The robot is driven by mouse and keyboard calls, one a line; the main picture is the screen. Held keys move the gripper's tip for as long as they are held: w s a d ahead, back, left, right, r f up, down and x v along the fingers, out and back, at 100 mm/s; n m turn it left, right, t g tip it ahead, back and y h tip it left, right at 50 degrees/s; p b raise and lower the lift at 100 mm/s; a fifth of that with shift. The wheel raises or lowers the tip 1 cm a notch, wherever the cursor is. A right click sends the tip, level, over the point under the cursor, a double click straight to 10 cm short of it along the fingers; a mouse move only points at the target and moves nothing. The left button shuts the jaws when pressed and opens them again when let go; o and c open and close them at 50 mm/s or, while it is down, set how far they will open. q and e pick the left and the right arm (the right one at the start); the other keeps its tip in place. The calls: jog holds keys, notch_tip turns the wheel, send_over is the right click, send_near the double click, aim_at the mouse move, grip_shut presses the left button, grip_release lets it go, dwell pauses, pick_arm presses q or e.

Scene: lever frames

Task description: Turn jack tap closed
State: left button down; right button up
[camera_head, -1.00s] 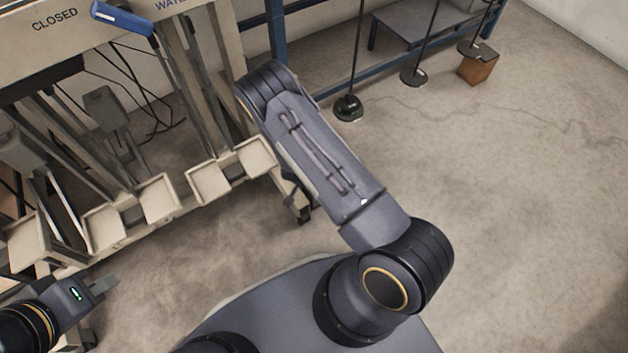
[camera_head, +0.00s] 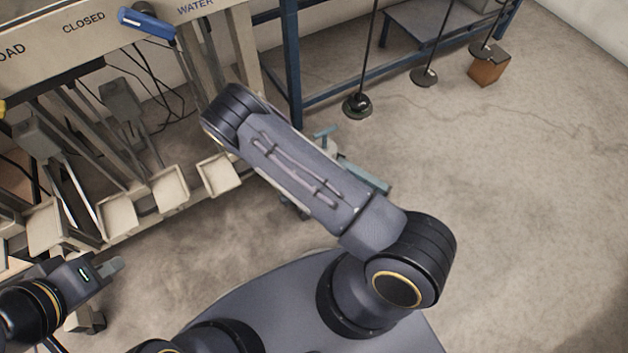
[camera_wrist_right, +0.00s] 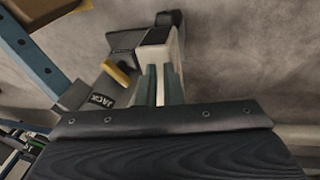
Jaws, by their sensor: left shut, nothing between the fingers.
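A yellow handle (camera_wrist_right: 118,73) sits by a dark block with a JACK label (camera_wrist_right: 101,100) in the right wrist view; I take it for the jack tap, and cannot tell whether it is closed. Beside it stand two teal bars (camera_wrist_right: 173,85) with a pale piece between them; I cannot tell whether they are fingers or jack parts. In the head view, teal parts (camera_head: 364,176) show behind my right arm, which hides my right gripper. My left gripper (camera_head: 113,265) is shut and empty at the lower left, away from those parts.
A pale bench panel (camera_head: 105,30) reads CLOSED and WATER, with a blue handle (camera_head: 147,22) on it. Pale pedals (camera_head: 170,187) line its foot. A blue frame (camera_head: 291,65) stands behind my right arm.

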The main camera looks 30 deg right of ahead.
jog(key=s+n, duration=0.1)
jog(key=n, duration=0.3)
jog(key=s+n+h, duration=0.1)
jog(key=n, duration=0.3)
jog(key=s+n+h+p, duration=0.1)
jog(key=n, duration=0.3)
jog(key=shift+s+a+g, duration=0.1)
jog(key=shift+s+g, duration=0.05)
jog(key=shift+g, duration=0.15)
grip_shut()
jog(key=w+n+t+h, duration=0.1)
jog(key=n, duration=0.2)
jog(key=w+r+n+t, duration=0.1)
jog(key=n, duration=0.3)
jog(key=w+r+n+t+h+p, duration=0.1)
jog(key=n, duration=0.3)
jog(key=shift+d+h, duration=0.3)
jog(key=shift+d, duration=0.1)
jog(key=shift+w+a+r+n+t, duration=0.1)
jog(key=shift+w+n+t, duration=0.25)
jog(key=shift+n, duration=0.35)
jog(key=shift+w+n, duration=0.1)
jog(key=shift+n, duration=0.2)
jog(key=b+x, duration=0.3)
jog(key=x, duration=0.7)
jog(key=shift+b, duration=0.4)
jog(key=shift+w, duration=0.1)
